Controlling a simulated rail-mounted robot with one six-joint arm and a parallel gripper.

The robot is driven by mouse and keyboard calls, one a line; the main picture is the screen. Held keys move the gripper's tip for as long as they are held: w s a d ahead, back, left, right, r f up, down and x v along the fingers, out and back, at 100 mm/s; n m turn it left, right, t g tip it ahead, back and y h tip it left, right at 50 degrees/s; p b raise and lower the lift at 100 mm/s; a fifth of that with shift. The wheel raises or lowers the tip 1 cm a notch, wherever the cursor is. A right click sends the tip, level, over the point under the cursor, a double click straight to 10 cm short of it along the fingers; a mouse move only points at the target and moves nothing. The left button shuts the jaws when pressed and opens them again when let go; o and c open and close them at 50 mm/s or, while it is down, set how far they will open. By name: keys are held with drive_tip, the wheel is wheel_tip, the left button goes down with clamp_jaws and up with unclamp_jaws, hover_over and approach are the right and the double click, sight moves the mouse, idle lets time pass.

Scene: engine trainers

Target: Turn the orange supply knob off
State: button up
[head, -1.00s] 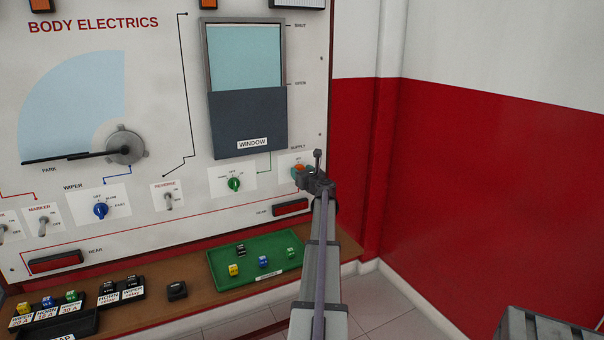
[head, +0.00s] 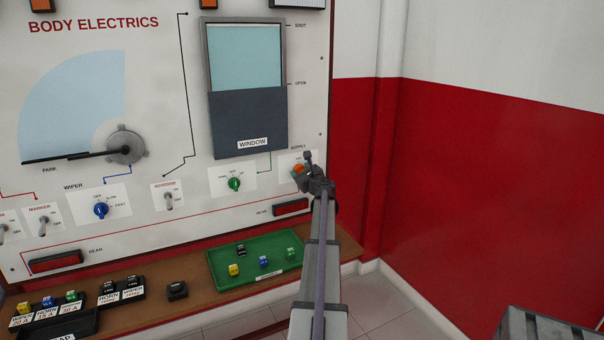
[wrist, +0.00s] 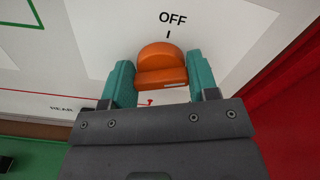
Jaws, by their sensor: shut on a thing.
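The orange supply knob (head: 298,169) sits on a white plate at the lower right of the panel, partly covered by my gripper (head: 307,170). In the wrist view the orange knob (wrist: 161,62) lies between the two teal fingers of my gripper (wrist: 158,80), one on each side. My gripper is shut on it. The word OFF (wrist: 173,17) and a short tick mark stand just above the knob in the wrist view. Any other position label is hidden, and I cannot tell for sure which way the knob points.
The green window knob (head: 234,184) is on the plate to the left. A red rear lamp (head: 290,208) is just below my gripper. A green tray (head: 222,283) with several small coloured parts lies on the bench ledge. A red and white wall (head: 480,170) stands to the right.

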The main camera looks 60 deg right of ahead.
drive_tip(key=n, duration=0.7)
drive_tip(key=shift+a+f, duration=0.15)
drive_tip(key=n, duration=0.6)
drive_tip(key=shift+f, duration=0.1)
drive_tip(key=shift+n, duration=0.4)
drive_tip(key=o, duration=0.9)
drive_tip(key=v, duration=1)
drive_tip(key=shift+s+a, duration=0.2)
drive_tip(key=shift+s, duration=0.1)
